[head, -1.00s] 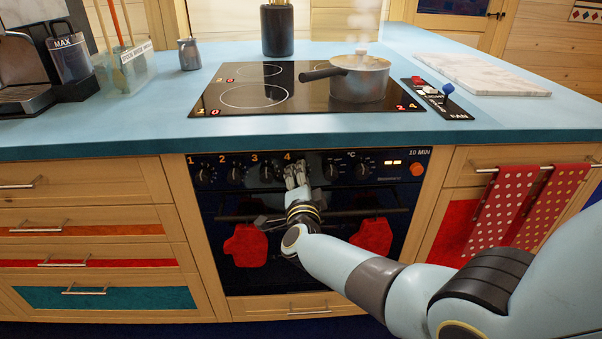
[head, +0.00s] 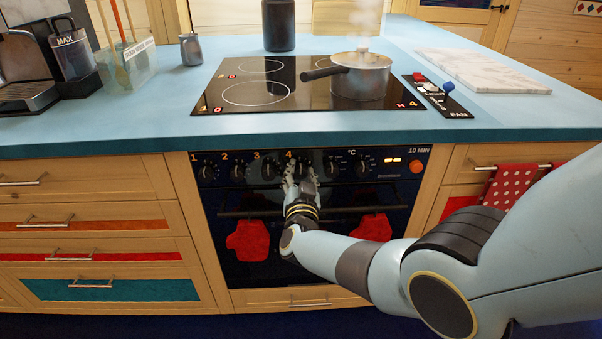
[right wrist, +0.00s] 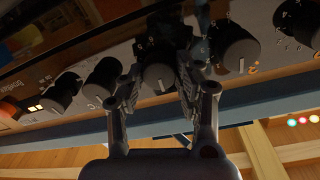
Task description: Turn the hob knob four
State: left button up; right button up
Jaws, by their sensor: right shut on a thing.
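Knob four (right wrist: 158,76) is a dark round knob with a pale pointer line, on the black oven panel under the hob. In the head view my right gripper (head: 301,178) covers most of it, below the orange label 4. In the right wrist view the two fingers of my right gripper (right wrist: 160,95) are shut on the knob, one on each side. The black hob (head: 305,92) shows a red mark like an H beside the 4 at its front right corner. My left gripper is not in view.
Other knobs, such as knob three (head: 268,168), flank knob four closely. An oven handle (head: 245,213) with red mitts (head: 248,240) runs below. A steaming pan (head: 360,80) stands on the hob's right side. The blue worktop (head: 120,130) edge overhangs the panel.

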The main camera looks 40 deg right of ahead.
jog(key=shift+a+f+n, duration=0.1)
jog(key=shift+f+n, duration=0.05)
jog(key=shift+n, duration=0.45)
jog(key=o, duration=1.1)
jog(key=shift+o, duration=0.2)
jog(key=shift+s, duration=0.1)
jog(key=v, duration=1.1)
jog(key=shift+s+a, duration=0.25)
jog(key=shift+s, duration=0.05)
